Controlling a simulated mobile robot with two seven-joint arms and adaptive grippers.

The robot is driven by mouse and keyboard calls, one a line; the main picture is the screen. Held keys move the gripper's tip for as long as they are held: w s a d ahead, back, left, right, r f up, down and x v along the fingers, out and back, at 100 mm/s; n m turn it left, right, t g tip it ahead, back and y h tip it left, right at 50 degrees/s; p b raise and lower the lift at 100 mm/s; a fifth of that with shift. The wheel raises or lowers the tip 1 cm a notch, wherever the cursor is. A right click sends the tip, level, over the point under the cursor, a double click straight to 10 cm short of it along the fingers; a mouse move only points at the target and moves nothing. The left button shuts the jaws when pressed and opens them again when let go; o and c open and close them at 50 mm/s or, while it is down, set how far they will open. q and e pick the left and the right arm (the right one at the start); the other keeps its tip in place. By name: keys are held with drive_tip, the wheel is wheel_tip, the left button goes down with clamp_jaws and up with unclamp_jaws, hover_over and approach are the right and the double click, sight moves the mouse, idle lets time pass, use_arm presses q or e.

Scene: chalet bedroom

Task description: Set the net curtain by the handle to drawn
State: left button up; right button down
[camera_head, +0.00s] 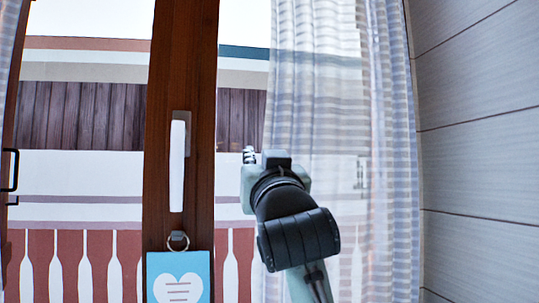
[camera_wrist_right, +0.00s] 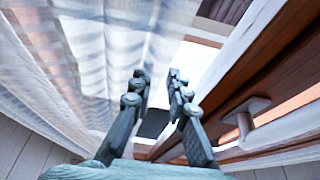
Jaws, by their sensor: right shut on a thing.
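The net curtain (camera_head: 315,95) is sheer with pale grey-blue stripes. It hangs at the right side of the window, from beside the wall to a left edge a little right of the wooden post; in the right wrist view it fills the left (camera_wrist_right: 90,50). The white handle (camera_head: 177,165) is on the brown wooden post, left of the curtain, and also shows in the right wrist view (camera_wrist_right: 290,128). My right gripper (camera_head: 249,156) is at the curtain's left edge, shut on it; its fingers (camera_wrist_right: 157,85) partly hide the held cloth. My left gripper is out of view.
A blue card with a white heart (camera_head: 178,278) hangs from a ring below the handle. A black handle (camera_head: 11,170) and a strip of another curtain (camera_head: 7,45) are at the far left. A panelled wall (camera_head: 480,150) borders the right side.

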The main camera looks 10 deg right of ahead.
drive_tip(key=shift+a, duration=1)
drive_tip(key=shift+r, duration=0.1)
drive_tip(key=c, duration=1.4)
unclamp_jaws()
drive_tip(key=shift+c, duration=0.2)
drive_tip(key=v, duration=1.2)
drive_tip(key=shift+c, duration=0.5)
